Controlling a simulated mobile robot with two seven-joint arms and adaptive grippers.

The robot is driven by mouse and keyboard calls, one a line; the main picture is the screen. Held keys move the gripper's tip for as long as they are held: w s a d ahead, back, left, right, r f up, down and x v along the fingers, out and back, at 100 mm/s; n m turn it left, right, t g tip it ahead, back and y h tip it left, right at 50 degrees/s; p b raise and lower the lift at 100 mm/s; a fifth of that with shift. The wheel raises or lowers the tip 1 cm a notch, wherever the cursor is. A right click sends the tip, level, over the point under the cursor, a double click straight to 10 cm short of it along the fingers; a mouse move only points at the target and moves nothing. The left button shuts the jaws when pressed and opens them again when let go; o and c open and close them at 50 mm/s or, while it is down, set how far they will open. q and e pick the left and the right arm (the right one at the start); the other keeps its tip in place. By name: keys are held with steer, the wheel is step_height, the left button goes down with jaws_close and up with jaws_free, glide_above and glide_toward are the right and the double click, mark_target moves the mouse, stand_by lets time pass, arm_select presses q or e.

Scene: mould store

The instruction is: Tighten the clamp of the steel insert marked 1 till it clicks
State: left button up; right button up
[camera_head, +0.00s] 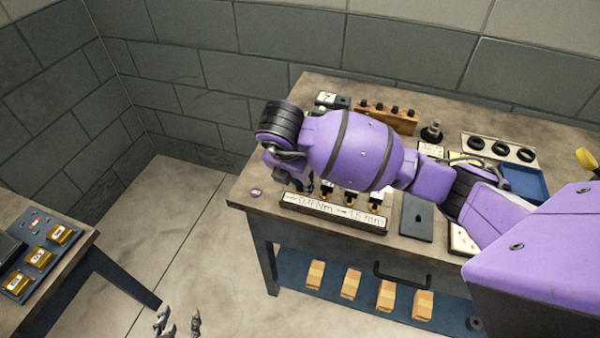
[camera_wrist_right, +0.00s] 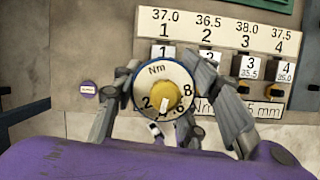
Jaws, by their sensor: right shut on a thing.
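My right gripper (camera_wrist_right: 168,70) is shut on a torque driver (camera_wrist_right: 152,72), which has a round white dial marked Nm and a yellow knob. The dial faces the right wrist view, between the fingers. The steel insert marked 1 (camera_wrist_right: 166,52) shows only as a strip of its white top just beyond the dial; its clamp is hidden behind driver and gripper, so I cannot tell whether they touch. Inserts marked 2 (camera_wrist_right: 209,60), 3 (camera_wrist_right: 250,66) and 4 (camera_wrist_right: 284,73) stand to its right. My left gripper (camera_head: 178,320) is open and empty, low in the head view.
The insert row stands behind a strip (camera_head: 330,211) lettered with Nm and mm on the bench (camera_head: 250,185). A purple disc (camera_head: 256,193) lies near its left end. A wooden rack (camera_head: 388,118) and a plate with black rings (camera_head: 499,148) are further back. Floor is clear at left.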

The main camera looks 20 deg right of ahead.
steer(key=shift+n, duration=0.4)
steer(key=shift+f, duration=0.1)
steer(key=shift+r, duration=2.65)
